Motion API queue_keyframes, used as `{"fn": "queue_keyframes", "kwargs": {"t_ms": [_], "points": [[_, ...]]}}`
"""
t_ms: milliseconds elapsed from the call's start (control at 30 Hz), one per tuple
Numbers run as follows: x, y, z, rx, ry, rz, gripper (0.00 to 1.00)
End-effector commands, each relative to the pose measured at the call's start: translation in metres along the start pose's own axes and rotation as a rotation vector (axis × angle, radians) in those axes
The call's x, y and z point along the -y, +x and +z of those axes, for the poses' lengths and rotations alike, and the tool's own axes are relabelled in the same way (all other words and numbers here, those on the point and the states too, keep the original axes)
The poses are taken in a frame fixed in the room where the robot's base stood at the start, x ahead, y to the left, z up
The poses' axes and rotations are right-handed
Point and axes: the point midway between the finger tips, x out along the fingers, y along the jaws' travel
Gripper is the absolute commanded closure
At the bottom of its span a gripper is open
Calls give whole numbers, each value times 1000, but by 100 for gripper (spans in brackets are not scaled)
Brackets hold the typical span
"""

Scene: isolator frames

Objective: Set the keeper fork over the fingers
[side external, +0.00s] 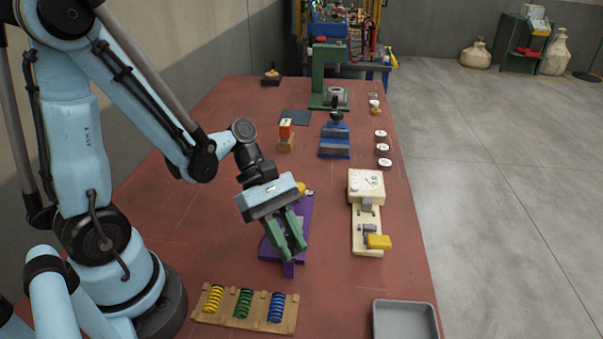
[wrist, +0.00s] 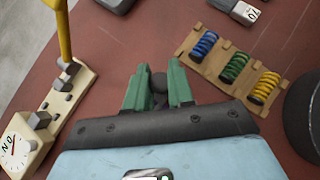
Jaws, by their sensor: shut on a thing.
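My gripper (side external: 291,249) points down over a purple stand (side external: 269,249) in the side view. In the wrist view its green fingers (wrist: 156,84) are shut on a piece with a dark round knob (wrist: 159,79). The rest of that piece is hidden, so I cannot tell whether it is the keeper fork or whether it touches the stand. The cream isolator (side external: 357,234) stands to the right, with a dial, grey upright parts and a yellow handle (side external: 378,241). It also shows at the left of the wrist view (wrist: 73,91).
A wooden rack (side external: 233,317) with yellow, green and blue springs lies in front. A grey tray (side external: 405,304) is at the front right. A blue fixture (side external: 335,145) and a green press (side external: 319,78) stand farther back. Red table surface is clear between stand and isolator.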

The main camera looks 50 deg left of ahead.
Motion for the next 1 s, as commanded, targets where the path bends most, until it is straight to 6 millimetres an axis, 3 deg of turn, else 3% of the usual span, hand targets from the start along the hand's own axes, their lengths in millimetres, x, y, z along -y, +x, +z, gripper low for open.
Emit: {"fn": "queue_keyframes", "kwargs": {"t_ms": [100,400,433,567,1000], "points": [[-15,-9,-9,2,-3,9,100],[-18,-12,-11,1,-2,12,100],[-19,-12,-11,1,-2,12,73],[-18,-11,-11,1,-1,11,53],[-16,-18,-11,1,-3,6,53]]}}
